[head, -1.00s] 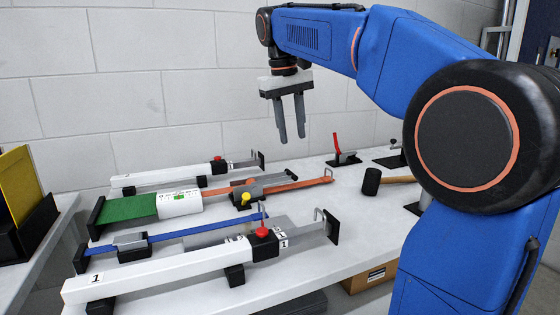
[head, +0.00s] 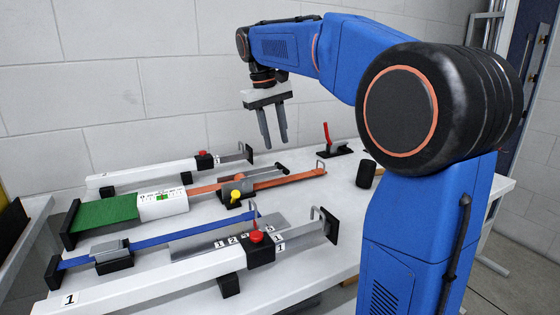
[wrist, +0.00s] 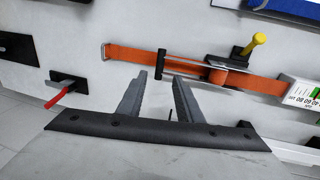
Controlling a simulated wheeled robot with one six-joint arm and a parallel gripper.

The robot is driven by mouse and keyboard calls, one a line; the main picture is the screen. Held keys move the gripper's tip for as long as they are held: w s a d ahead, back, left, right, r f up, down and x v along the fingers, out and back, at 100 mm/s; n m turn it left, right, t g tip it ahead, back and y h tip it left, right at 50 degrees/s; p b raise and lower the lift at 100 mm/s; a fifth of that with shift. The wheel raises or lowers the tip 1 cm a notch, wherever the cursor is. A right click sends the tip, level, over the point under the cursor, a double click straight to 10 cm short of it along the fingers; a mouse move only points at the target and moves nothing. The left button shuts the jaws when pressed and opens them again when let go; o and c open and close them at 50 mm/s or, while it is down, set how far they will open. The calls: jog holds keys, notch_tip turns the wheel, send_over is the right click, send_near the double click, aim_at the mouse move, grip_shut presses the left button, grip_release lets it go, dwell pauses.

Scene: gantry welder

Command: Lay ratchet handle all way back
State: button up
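The ratchet (head: 238,190) is a dark grey body on an orange strap (head: 300,178), in the middle of the bench, with a yellow knob (head: 236,194) beside it. Its handle (head: 268,173) looks like a thin frame with a dark crossbar, reaching along the strap to the right. In the wrist view the handle's black crossbar (wrist: 163,62) lies across the strap, left of the ratchet body (wrist: 228,72). How far the handle is tilted is hard to tell. My gripper (head: 274,143) is open and empty, above the bench; its fingers (wrist: 160,78) point towards the handle's crossbar end in the wrist view.
A white rail with a red knob (head: 256,237) and a blue strap (head: 180,228) lie nearer. Another white rail (head: 150,174) lies behind. A red lever clamp (head: 327,140) and a black hammer head (head: 366,174) are to the right. A block wall stands behind the bench.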

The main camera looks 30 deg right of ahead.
aim_at(281, 166)
jog(key=f, duration=0.2)
jog(key=d+f, duration=0.1)
jog(key=f, duration=0.5)
jog(key=shift+d, duration=0.3)
grip_shut()
